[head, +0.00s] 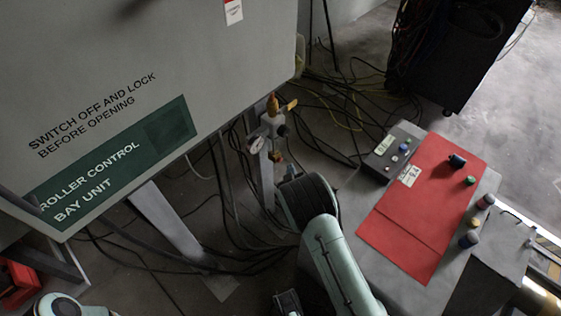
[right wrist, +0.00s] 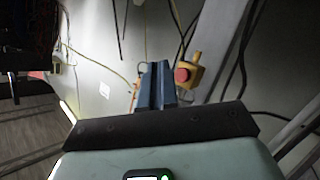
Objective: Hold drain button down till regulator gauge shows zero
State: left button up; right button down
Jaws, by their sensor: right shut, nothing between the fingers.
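The regulator (head: 273,127) with a brass-coloured top stands on a grey post in the middle of the head view. Its small round white gauge (head: 257,144) faces left; the reading is too small to tell. I cannot make out the drain button; a small orange-red part shows below the regulator body. My right gripper (head: 289,171) is just below and right of the regulator, mostly hidden by my dark wrist. In the right wrist view its blue-grey fingers (right wrist: 158,84) are together and empty. Whether they touch anything is unclear. My left gripper is not in view.
A grey roller control cabinet (head: 150,70) fills the upper left. Loose cables cover the floor behind the post. A red mat (head: 420,215) with small coloured items lies at right, by a dark button box (head: 393,151). A red button on a yellow box (right wrist: 184,76) appears beyond my fingers.

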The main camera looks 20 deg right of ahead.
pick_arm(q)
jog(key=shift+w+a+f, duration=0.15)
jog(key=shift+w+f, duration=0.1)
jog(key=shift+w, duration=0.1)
pick_arm(e)
jog(key=shift+w+a, duration=0.3)
jog(key=shift+w, duration=0.35)
jog(key=shift+w, duration=0.15)
dwell(1.2)
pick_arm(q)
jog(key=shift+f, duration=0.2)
pick_arm(e)
jog(key=shift+w+a, duration=0.15)
jog(key=shift+w, duration=0.1)
pick_arm(q)
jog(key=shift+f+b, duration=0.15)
jog(key=shift+b, duration=0.3)
pick_arm(e)
jog(key=shift+w+a, duration=0.2)
jog(key=shift+w, duration=0.2)
dwell(1.0)
dwell(1.7)
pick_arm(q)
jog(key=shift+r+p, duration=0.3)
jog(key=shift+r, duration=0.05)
pick_arm(e)
jog(key=shift+s+d, duration=0.35)
jog(key=shift+s, duration=0.45)
